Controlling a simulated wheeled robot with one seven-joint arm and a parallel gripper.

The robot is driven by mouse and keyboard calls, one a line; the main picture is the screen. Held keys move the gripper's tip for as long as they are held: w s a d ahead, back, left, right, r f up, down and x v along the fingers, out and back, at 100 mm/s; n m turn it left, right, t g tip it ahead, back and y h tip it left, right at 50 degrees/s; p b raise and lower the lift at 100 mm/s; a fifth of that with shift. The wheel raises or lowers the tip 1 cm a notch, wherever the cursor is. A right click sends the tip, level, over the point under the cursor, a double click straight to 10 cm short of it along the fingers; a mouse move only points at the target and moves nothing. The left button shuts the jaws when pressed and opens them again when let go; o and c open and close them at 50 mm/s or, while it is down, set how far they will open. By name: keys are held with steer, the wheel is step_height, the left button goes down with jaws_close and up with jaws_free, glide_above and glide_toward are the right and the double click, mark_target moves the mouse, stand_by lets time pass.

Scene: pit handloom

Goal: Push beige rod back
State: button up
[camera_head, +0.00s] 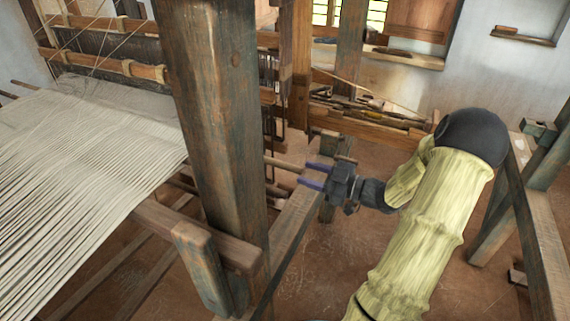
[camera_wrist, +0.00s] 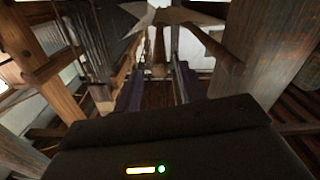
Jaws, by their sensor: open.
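The beige rod (camera_head: 281,163) sticks out to the right from behind the thick wooden post of the loom in the head view. My gripper (camera_head: 305,172) is open, its two blue-purple fingers pointing left at the rod's free end. In the wrist view the rod (camera_wrist: 159,48) appears end-on between the two fingers of my gripper (camera_wrist: 157,85), with space on both sides. Whether anything touches the rod's end cannot be told. The rod's far part is hidden behind the post in the head view.
The thick upright post (camera_head: 213,110) stands left of my gripper. A low wooden beam (camera_head: 292,222) runs below it. White warp threads (camera_head: 85,165) stretch at the left. A tray of sticks and tools (camera_head: 365,112) is behind. A wooden frame (camera_head: 527,215) stands at the right.

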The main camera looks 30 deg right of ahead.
mark_target(285, 166)
steer(key=p+x, duration=0.1)
steer(key=x, duration=0.7)
steer(key=shift+c, duration=0.3)
jaws_close()
